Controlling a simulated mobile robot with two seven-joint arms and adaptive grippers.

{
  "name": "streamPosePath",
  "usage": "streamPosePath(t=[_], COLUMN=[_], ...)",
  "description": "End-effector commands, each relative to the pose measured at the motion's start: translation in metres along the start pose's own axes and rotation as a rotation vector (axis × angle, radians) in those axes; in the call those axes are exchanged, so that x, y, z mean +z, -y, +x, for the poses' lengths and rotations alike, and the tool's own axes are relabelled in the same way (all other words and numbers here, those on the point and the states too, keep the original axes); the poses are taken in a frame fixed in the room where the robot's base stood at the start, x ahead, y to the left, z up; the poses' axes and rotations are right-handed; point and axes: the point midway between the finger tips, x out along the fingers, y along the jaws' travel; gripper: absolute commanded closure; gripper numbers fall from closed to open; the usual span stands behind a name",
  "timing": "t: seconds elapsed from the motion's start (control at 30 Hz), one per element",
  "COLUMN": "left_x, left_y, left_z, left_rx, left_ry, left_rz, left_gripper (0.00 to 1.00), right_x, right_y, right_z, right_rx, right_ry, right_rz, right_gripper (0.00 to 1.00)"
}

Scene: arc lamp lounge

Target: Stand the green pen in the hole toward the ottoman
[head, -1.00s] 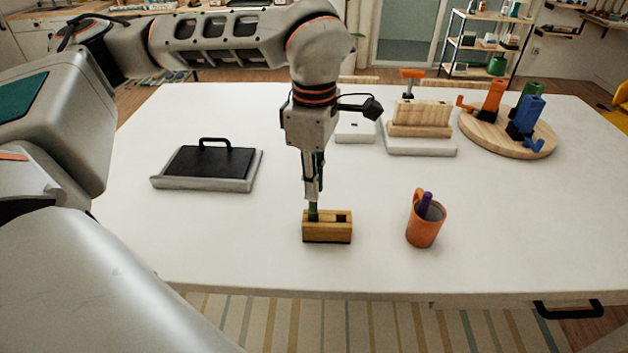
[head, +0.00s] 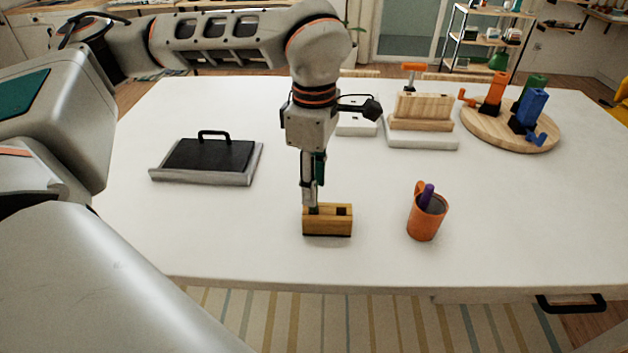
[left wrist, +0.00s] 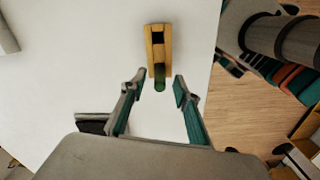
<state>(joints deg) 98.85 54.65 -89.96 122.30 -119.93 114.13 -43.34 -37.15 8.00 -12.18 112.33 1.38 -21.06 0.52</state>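The wooden block (head: 327,226) with two holes stands near the front middle of the white table; it also shows in the left wrist view (left wrist: 150,48). The green pen (left wrist: 160,79) stands in one hole, the left one in the head view, where the fingers mostly hide it. The other hole (head: 342,211) is empty. My left gripper (head: 311,205) points down over the pen. In the left wrist view its fingers (left wrist: 158,84) are spread apart on either side of the pen, with gaps. My right gripper is not in view. I cannot make out an ottoman for certain.
An orange cup (head: 424,220) with a purple pen (head: 427,196) stands right of the block. A black-topped tray (head: 207,157) lies left. A wooden rack (head: 423,112) and a round board (head: 492,136) with coloured pieces stand behind. The table between is clear.

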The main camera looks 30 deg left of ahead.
Motion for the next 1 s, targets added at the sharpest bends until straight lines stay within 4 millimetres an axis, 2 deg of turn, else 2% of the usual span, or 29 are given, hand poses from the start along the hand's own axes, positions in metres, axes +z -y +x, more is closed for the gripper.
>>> streamPosePath(t=[0.23,0.37,0.8,1.0], left_x=[0.000,0.000,0.001,0.000], left_y=[0.000,-0.001,-0.001,0.000], left_z=[-0.001,-0.011,-0.094,-0.116], left_rx=[0.001,0.003,0.004,0.001], left_ry=[0.000,0.002,0.002,0.000], left_rz=[0.000,0.000,-0.001,-0.001], left_gripper=[0.69,0.69,0.69,0.69], right_x=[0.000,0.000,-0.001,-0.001], right_y=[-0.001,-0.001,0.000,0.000], right_z=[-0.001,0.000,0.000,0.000], right_rx=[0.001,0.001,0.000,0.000], right_ry=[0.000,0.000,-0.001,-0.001], right_rz=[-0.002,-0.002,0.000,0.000], right_gripper=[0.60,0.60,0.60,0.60])
